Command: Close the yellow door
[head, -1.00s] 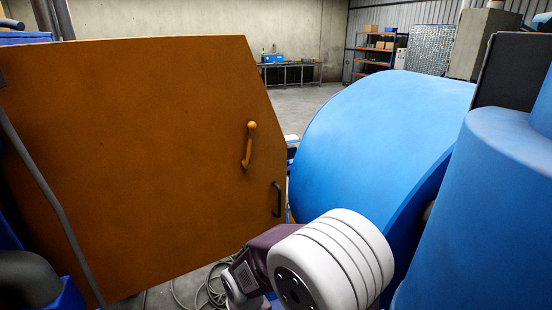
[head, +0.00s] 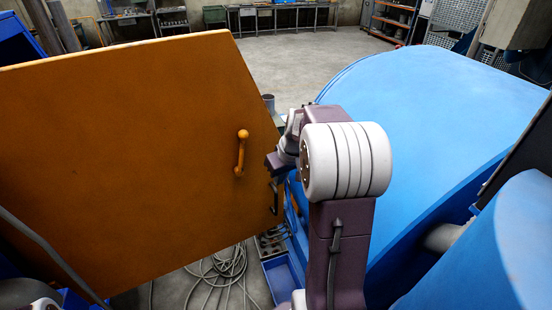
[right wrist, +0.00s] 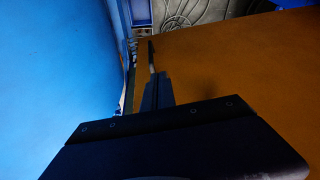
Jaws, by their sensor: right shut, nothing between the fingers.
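The yellow door (head: 120,150), an orange-yellow panel, stands open and fills the left of the head view. It carries an orange handle (head: 240,153) and a small black handle (head: 275,196) near its right edge. My right gripper (head: 273,165) is at that right edge, by the black handle, partly hidden behind my arm. In the right wrist view its closed dark fingers (right wrist: 155,88) point along the door's face (right wrist: 235,75), with nothing held. I cannot tell whether they touch the door. My left gripper is not in view.
A large blue drum housing (head: 440,110) stands close to the right of my right arm. A coiled cable (head: 225,270) and a blue bin (head: 283,280) lie on the floor below the door. The floor behind (head: 300,70) is open, with benches at the back.

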